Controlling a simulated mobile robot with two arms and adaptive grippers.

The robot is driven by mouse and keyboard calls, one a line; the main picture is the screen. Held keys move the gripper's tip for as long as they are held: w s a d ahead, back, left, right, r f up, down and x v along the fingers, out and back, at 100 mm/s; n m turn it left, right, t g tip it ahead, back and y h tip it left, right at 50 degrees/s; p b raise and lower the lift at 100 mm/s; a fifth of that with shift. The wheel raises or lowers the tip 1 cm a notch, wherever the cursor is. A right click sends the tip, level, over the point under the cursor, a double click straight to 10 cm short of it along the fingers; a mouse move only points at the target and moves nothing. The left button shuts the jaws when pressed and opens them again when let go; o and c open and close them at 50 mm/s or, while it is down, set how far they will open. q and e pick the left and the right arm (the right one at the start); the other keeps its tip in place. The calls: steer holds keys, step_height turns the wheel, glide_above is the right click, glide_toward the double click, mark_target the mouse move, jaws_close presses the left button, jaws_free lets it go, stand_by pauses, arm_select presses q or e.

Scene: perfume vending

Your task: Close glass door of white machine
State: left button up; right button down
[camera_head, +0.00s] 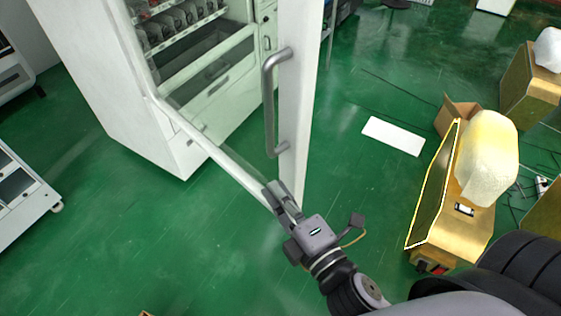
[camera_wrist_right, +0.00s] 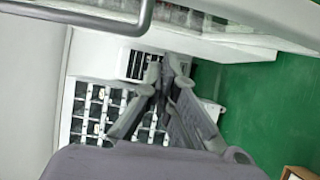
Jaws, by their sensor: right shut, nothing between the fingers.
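The white machine (camera_head: 120,75) stands at the upper left with its glass door swung open toward me. The door's white frame (camera_head: 297,100) carries a grey bar handle (camera_head: 269,105) and lies to the right of the machine's front. My right gripper (camera_head: 277,192) is shut and empty at the lower end of the door frame, below the handle. I cannot tell whether it touches the frame. In the right wrist view the shut fingers (camera_wrist_right: 165,75) point away, and part of the handle (camera_wrist_right: 100,18) shows at the upper left. My left gripper is not in view.
Gold boxes (camera_head: 455,190) with wrapped bundles (camera_head: 487,158) stand at the right. A white sheet (camera_head: 394,136) lies on the green floor. Another white unit (camera_head: 22,190) stands at the left edge. The floor (camera_head: 130,235) below the machine is clear.

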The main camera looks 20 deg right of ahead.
mark_target(281, 165)
steer(key=w+d+p, duration=0.1)
steer(key=w, duration=0.1)
steer(key=w+d+p, duration=0.1)
steer(key=w, duration=0.1)
steer(key=w+d+p, duration=0.1)
steer(key=w, duration=0.1)
steer(key=shift+w, duration=0.1)
stand_by(0.4)
